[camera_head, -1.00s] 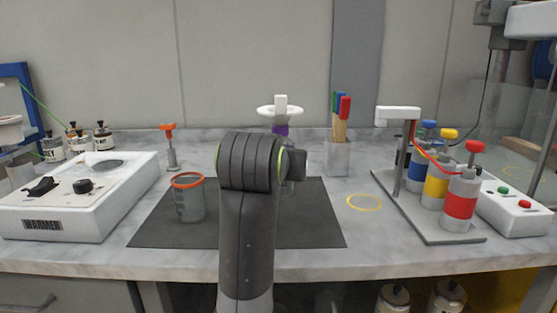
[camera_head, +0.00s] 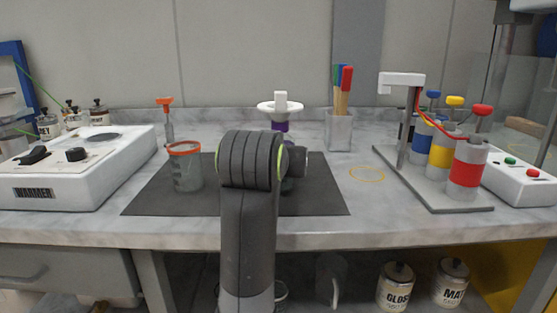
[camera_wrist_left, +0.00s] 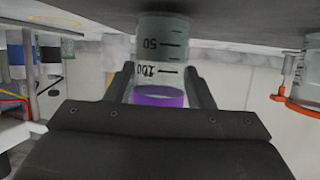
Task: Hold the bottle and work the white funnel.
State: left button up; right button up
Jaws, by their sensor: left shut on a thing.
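The white funnel (camera_head: 280,107) is a wide white disc with a raised middle, sitting on top of the bottle's purple neck band (camera_head: 280,127) in the head view. Most of the bottle is hidden behind my left arm there. In the left wrist view, which is upside down, the clear bottle (camera_wrist_left: 160,50) shows 50 and 100 marks and a purple band (camera_wrist_left: 158,96). My left gripper (camera_wrist_left: 158,72) has one finger on each side of the bottle and is shut on it. The bottle's base is by the dark mat (camera_head: 320,200). My right gripper is not in view.
An orange-rimmed cup (camera_head: 186,170) stands on the mat's left part. A white warmer (camera_head: 75,170) is at left, a brush holder (camera_head: 339,130) behind right, and a pump stand (camera_head: 440,193) at right. A yellow ring (camera_head: 366,174) marks bare counter.

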pick_arm(q)
jog(key=shift+f, duration=0.1)
jog(key=shift+f+b, duration=0.35)
dwell(1.9)
jog(key=o, duration=1)
